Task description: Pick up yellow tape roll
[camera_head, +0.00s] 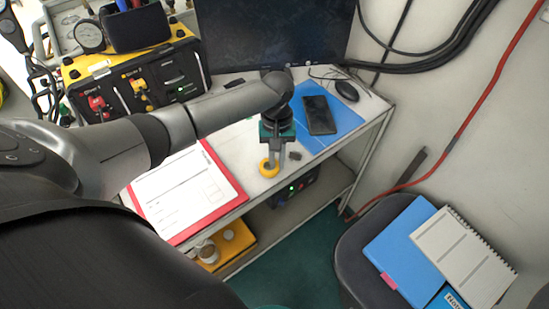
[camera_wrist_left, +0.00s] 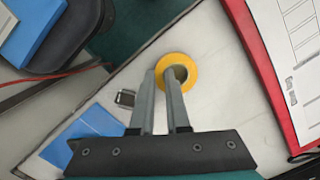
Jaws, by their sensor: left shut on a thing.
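The yellow tape roll (camera_head: 269,168) is at the front part of the white table top, just right of the red-edged clipboard. In the left wrist view the yellow tape roll (camera_wrist_left: 179,72) lies at the tips of my left gripper (camera_wrist_left: 165,85). One finger passes into the ring's hole and the other is outside it, so the fingers are shut on the ring's wall. In the head view my left gripper (camera_head: 272,160) points down at the roll. I cannot tell whether the roll touches the table. My right gripper is not in view.
A red-edged clipboard (camera_head: 192,190) lies left of the roll. A small dark object (camera_head: 292,156) lies close to its right. A blue folder (camera_head: 338,126) with a black phone (camera_head: 319,114) is behind. A monitor (camera_head: 270,30) and yellow air panel (camera_head: 135,75) stand at the back.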

